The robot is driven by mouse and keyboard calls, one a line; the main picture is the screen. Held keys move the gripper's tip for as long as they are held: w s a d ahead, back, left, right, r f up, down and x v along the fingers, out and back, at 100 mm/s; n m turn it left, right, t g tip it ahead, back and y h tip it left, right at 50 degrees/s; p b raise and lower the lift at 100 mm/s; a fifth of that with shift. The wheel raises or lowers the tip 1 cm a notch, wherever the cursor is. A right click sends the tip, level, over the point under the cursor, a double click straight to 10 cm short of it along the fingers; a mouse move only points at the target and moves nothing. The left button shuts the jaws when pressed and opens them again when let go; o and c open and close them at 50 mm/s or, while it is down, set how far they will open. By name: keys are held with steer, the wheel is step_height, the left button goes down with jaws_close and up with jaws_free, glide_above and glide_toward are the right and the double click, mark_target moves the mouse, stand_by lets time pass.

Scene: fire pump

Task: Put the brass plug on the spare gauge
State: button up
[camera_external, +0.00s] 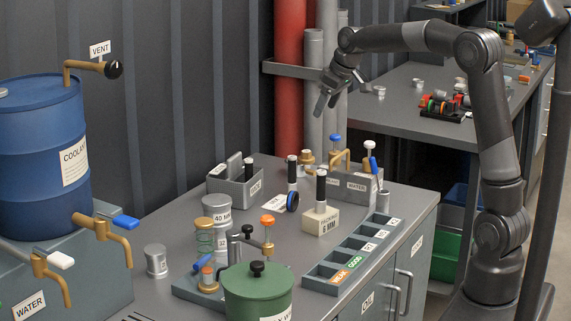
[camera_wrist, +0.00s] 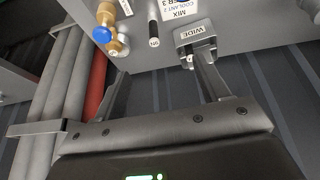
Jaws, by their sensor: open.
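A small brass piece (camera_external: 307,157) stands at the back of the near bench and looks like the brass plug, though I cannot be sure. In the wrist view a brass fitting (camera_wrist: 106,14) with a blue cap shows at the upper left. I cannot tell for sure which thing is the spare gauge; a black-handled piece stands in a block labelled 6 MM (camera_external: 318,219), and another black-handled piece (camera_external: 292,170) stands behind it. My gripper (camera_external: 326,103) is open and empty, above the bench's back edge. In the wrist view its fingers (camera_wrist: 158,74) are spread, with nothing between them.
Grey bins (camera_external: 235,189) and (camera_external: 352,190) stand on the bench. A compartment tray (camera_external: 353,258) lies along the front edge, and a green pot (camera_external: 258,295) stands nearest the camera. Red and grey pipes (camera_external: 290,65) rise behind. A second bench (camera_external: 400,115) is at the back right.

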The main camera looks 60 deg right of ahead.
steer(key=s+a+r, duration=0.2)
steer(key=s+a, duration=0.9)
steer(key=s, duration=0.5)
steer(key=s+a+f, duration=0.3)
steer(key=s, duration=0.5)
steer(key=s+a+f+t, duration=0.1)
steer(key=s+a+f, duration=0.2)
steer(key=s, duration=0.6)
steer(key=shift+f, duration=0.3)
